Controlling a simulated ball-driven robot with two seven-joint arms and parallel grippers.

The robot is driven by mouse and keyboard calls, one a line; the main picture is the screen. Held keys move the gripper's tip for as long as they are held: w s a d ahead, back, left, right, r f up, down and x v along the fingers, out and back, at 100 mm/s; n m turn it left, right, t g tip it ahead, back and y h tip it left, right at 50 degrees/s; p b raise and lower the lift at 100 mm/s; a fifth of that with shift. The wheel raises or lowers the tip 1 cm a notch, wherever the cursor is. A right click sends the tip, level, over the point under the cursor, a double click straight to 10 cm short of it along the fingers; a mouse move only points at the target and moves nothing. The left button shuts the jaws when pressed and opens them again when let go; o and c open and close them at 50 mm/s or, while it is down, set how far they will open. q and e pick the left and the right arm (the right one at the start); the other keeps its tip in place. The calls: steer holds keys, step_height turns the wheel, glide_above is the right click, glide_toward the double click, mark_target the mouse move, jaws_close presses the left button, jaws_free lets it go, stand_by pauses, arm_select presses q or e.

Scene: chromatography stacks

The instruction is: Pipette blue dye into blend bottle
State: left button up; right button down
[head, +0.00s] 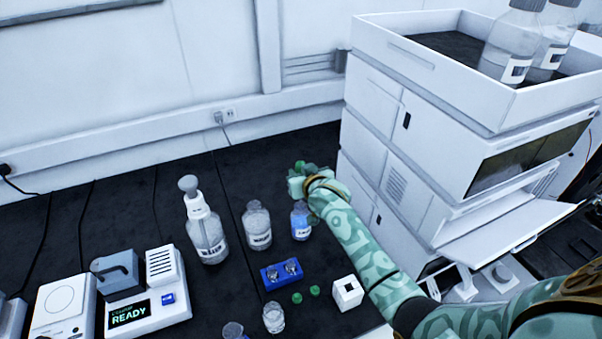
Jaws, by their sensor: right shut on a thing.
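A small clear bottle of blue liquid (301,228) with a white label stands upright on the dark bench. My right gripper (298,187) is at the top of this bottle, over its neck, and shut on a small green-topped thing (312,167). The gripper mostly hides that thing, and I cannot tell whether it reaches into the bottle. An open glass jar (273,318) stands at the front; a second glass vessel (233,330) beside it is cut by the frame edge. No readable label shows which is the blend bottle. My left gripper is out of view.
A labelled bottle (257,230) and a pump bottle (206,238) stand left of the blue one. A blue rack (271,281) with small vials, green caps (314,290) and a white cube (347,293) lie in front. The white instrument stack (385,140) rises at right.

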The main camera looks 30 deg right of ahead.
steer(key=shift+f, duration=0.1)
steer(key=shift+f+b, duration=3.15)
steer(key=shift+f, duration=1.95)
steer(key=c, duration=1.6)
jaws_free()
steer(key=shift+c, duration=0.2)
steer(key=shift+r, duration=0.15)
